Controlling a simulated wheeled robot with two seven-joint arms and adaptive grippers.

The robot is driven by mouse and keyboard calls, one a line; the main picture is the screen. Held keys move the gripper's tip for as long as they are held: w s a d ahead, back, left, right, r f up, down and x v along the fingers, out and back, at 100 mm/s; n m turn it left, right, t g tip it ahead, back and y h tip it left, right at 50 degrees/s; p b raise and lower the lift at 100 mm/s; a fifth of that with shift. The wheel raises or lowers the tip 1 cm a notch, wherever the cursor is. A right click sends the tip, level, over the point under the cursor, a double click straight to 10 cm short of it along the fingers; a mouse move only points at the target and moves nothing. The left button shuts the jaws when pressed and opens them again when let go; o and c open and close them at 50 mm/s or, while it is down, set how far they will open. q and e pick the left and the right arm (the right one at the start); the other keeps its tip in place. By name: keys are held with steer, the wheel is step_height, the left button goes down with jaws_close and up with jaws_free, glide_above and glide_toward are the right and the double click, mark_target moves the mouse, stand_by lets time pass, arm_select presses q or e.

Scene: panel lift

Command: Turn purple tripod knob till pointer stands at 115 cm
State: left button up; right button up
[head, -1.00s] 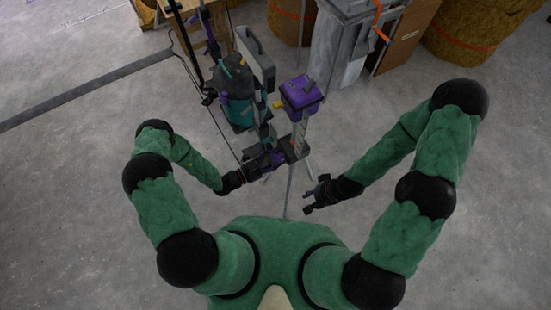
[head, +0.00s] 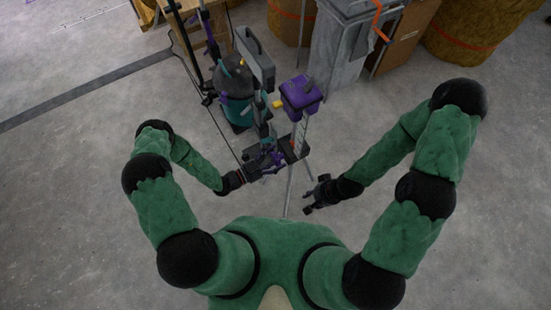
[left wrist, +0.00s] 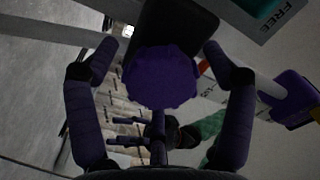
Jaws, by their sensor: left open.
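The purple knob (left wrist: 160,78) has a scalloped edge and faces the left wrist camera, in front of a black block (left wrist: 170,28). My left gripper (left wrist: 158,50) is open, with one finger on each side of the knob and a visible gap on both sides. In the head view the left gripper (head: 272,163) is at the tripod's column and hides the knob. The tripod has a purple head (head: 301,96) above a pale scale (head: 300,135). The pointer's reading is too small to tell. My right gripper (head: 312,195) appears open and empty, right of the tripod's legs.
A teal and black machine (head: 236,92) stands close behind and left of the tripod. A grey bin (head: 340,50) and straw bales (head: 478,35) stand at the back. The floor on the right is clear.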

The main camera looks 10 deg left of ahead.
arm_select(q)
steer(key=v, duration=1.2)
